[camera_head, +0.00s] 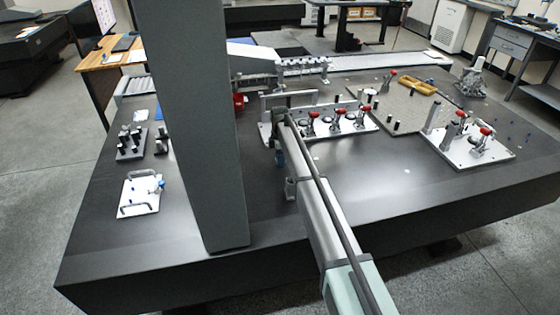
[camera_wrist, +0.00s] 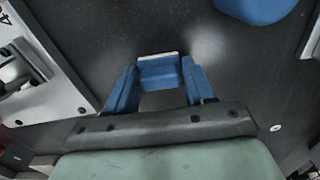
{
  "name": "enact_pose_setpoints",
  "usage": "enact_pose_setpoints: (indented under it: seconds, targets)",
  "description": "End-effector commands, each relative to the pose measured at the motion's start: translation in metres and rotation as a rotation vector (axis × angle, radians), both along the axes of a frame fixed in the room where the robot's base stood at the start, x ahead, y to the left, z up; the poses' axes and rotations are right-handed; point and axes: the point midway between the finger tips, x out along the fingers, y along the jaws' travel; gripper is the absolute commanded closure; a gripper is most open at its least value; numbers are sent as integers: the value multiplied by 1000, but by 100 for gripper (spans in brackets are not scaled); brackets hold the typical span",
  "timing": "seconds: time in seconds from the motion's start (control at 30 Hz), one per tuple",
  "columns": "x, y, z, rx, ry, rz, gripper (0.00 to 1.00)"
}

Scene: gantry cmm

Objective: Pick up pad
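In the wrist view my gripper (camera_wrist: 160,74) has two blue fingers reaching away over a dark surface. A small blue block with a pale far edge (camera_wrist: 159,72), possibly the pad, fills the space between the fingertips. I see no clear gap at its sides, but I cannot tell whether the fingers press on it. A larger rounded blue thing (camera_wrist: 255,8) is cut off by the top edge of that view; I cannot tell what it is.
A white fixture plate (camera_wrist: 48,85) lies left of the fingers in the wrist view. The black table (camera_head: 370,185) carries a plate with red-handled clamps (camera_head: 350,127) and another clamp plate (camera_head: 465,150). The grey column (camera_head: 190,120) hides part of the table. The table's front right is clear.

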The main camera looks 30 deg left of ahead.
Motion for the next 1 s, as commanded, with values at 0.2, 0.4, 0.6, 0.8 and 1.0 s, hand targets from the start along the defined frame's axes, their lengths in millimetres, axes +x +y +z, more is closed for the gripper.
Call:
enact_pose_setpoints:
  seconds: [0.2, 0.4, 0.6, 0.8, 1.0]
  targets:
    - [0, 0, 0, 0, 0, 0, 68]
    - [0, 0, 0, 0, 0, 0, 81]
    - [0, 0, 1, 0, 0, 0, 81]
    - [0, 0, 14, 1, -1, 0, 81]
    - [0, 0, 43, 1, -2, 0, 81]
